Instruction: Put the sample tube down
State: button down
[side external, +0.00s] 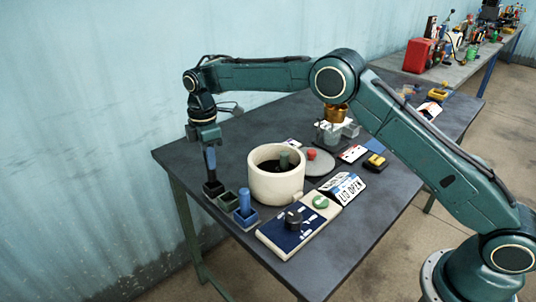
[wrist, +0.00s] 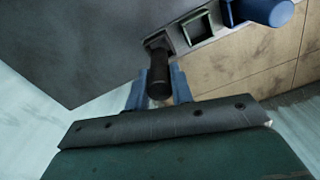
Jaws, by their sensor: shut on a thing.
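My gripper (side external: 209,157) is over the left end of a row of three square holders, its blue fingers pointing down. It is shut on a dark sample tube (wrist: 159,78), which also shows just below the fingers in the side view (side external: 211,175). The tube is about upright, with its lower end at the black holder (side external: 213,189); how deep it sits I cannot tell. The black holder also shows in the wrist view (wrist: 154,39). The middle green holder (side external: 228,202) is empty. A blue tube (side external: 244,201) stands in the blue holder (side external: 246,218).
A cream pot (side external: 277,182) with dark contents stands right of the holders. A control panel (side external: 283,238) with a black knob is in front, beside a "LID OPEN" sign (side external: 343,187). A grey lid (side external: 317,166) with a red knob lies behind. The table's left edge is close to the holders.

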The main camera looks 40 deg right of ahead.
jog(key=shift+f, duration=2)
jog(key=c, duration=1.2)
grip_release()
jog(key=shift+f, duration=0.1)
jog(key=shift+c, duration=0.2)
jog(key=shift+o, duration=0.2)
notch_tip(320, 180, up, 12)
jog(key=shift+f, duration=0.2)
jog(key=shift+r, duration=0.35)
